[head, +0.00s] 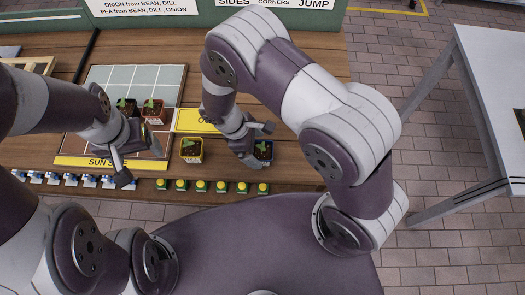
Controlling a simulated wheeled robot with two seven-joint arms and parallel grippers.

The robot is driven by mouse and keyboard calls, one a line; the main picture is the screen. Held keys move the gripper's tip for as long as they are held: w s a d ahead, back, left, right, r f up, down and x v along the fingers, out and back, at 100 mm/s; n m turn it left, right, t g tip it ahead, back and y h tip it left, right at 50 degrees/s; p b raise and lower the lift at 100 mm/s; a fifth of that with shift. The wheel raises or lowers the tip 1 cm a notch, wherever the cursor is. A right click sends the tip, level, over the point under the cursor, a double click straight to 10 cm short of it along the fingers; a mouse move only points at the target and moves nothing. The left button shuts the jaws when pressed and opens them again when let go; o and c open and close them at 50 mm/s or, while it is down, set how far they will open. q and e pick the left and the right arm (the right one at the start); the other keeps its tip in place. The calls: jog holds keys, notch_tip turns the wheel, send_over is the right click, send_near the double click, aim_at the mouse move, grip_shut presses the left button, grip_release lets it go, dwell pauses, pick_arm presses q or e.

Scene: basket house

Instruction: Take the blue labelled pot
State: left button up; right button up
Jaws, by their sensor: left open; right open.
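The blue labelled pot (263,151), a small dark pot with a blue band and a green seedling, stands on the wooden table (215,70) near its front edge. My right gripper (257,143) is open right at this pot, its fingers beside and over it. Whether they touch the pot I cannot tell. My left gripper (133,165) is open and empty over the front of the "SUN SIDE" grid, left of the yellow pot. Part of the blue pot is hidden behind my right gripper.
A yellow pot (191,151) stands left of the blue one. A red pot (153,112) and a dark pot (127,107) stand on the grid board (135,77). Several yellow-green pieces (201,187) line the front edge. A grey table (495,75) stands at right.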

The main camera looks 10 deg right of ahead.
aim_at(261, 150)
jog(key=x, duration=0.2)
jog(key=p+x, duration=0.1)
jog(key=x, duration=0.1)
jog(key=shift+s+d+f, duration=0.1)
jog(key=shift+s+d, duration=0.05)
jog(key=shift+d, duration=0.3)
jog(key=shift+f, duration=0.4)
jog(key=c, duration=1.2)
jog(key=shift+o, duration=0.2)
jog(key=shift+r, duration=0.1)
